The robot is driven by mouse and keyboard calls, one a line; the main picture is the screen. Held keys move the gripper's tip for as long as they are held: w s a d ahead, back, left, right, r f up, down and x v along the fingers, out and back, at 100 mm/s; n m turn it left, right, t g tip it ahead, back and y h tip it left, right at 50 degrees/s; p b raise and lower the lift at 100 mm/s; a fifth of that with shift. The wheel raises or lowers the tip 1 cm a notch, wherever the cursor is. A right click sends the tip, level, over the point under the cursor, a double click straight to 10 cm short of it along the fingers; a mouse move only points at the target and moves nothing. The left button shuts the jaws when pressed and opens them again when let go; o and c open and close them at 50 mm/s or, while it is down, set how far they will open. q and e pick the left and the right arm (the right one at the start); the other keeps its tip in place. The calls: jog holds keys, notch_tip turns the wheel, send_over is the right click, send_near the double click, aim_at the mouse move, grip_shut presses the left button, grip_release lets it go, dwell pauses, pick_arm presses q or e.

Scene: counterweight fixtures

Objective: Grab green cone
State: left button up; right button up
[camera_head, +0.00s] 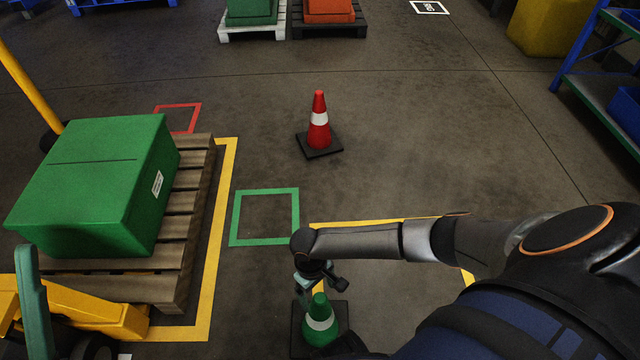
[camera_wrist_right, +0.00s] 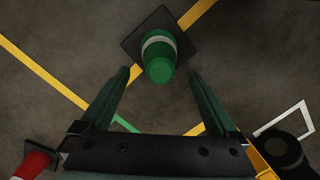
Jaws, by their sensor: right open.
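The green cone (camera_head: 320,318) with a white band and a dark square base stands on the floor at the bottom middle of the head view. It also shows in the right wrist view (camera_wrist_right: 160,62), its tip toward the camera. My right gripper (camera_head: 315,280) is at the cone's upper part in the head view, partly hiding it. In the right wrist view my right gripper (camera_wrist_right: 159,76) has its fingers wide apart, one on either side of the cone tip, with clear gaps. The cone's lower right is partly hidden by my arm in the head view. I cannot make out my left gripper.
A red cone (camera_head: 319,125) stands farther off. A green floor square (camera_head: 265,190) is empty. A wooden pallet (camera_head: 185,215) with a green crate (camera_head: 95,185) and a yellow pallet jack (camera_head: 90,305) are at the left. A blue shelf (camera_head: 590,85) is at the right.

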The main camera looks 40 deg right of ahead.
aim_at(319, 297)
jog(key=f, duration=0.1)
jog(key=f+b, duration=0.2)
jog(key=f, duration=0.1)
jog(key=shift+s, duration=0.3)
pick_arm(q)
jog(key=f, duration=0.3)
jog(key=shift+w+d, duration=0.1)
jog(key=shift+d, duration=0.1)
pick_arm(e)
jog(key=shift+r, duration=0.15)
pick_arm(q)
jog(key=shift+r, duration=0.1)
pick_arm(e)
jog(key=shift+c, duration=0.3)
grip_shut()
